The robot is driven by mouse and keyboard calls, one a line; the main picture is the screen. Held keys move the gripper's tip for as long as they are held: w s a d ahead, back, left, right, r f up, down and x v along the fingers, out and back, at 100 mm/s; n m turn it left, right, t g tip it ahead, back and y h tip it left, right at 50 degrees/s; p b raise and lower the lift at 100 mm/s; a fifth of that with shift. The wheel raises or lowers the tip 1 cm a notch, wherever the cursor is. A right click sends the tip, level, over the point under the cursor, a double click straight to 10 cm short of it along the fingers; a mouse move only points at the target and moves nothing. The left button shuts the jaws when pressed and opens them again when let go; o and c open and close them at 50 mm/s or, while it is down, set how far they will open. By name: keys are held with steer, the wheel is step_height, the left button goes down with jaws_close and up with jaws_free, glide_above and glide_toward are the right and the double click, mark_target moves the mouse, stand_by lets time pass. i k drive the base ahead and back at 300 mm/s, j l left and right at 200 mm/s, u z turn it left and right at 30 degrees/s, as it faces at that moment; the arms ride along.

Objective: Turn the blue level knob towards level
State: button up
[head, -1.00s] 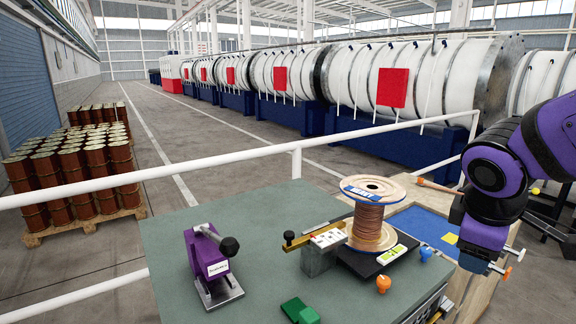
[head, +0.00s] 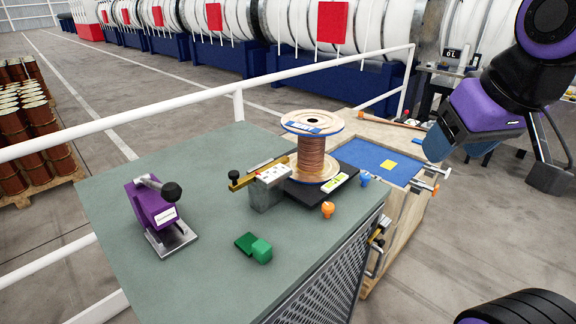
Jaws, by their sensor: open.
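The blue level knob (head: 365,179) stands at the right edge of the green-grey bench, by the dark plate under the wire spool. A white spirit level (head: 334,183) with a yellow-green vial lies on that plate; its bubble is too small to read. An orange knob (head: 328,209) stands at the plate's near corner. My gripper (head: 445,143) is at upper right, above and to the right of the blue knob and apart from it. It is open and holds nothing visible; its fingers are partly hidden by its own body.
A copper wire spool (head: 313,155) stands on the plate, beside a grey block with a brass arm (head: 258,173). A purple tool (head: 153,207) and green blocks (head: 253,246) rest on the bench (head: 210,285). A wooden crate (head: 398,207) with clamps adjoins at right. A white rail (head: 190,112) runs behind.

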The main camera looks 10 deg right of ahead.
mark_target(365, 178)
steer(key=k+j+u, duration=0.1)
steer(key=j, duration=1.4)
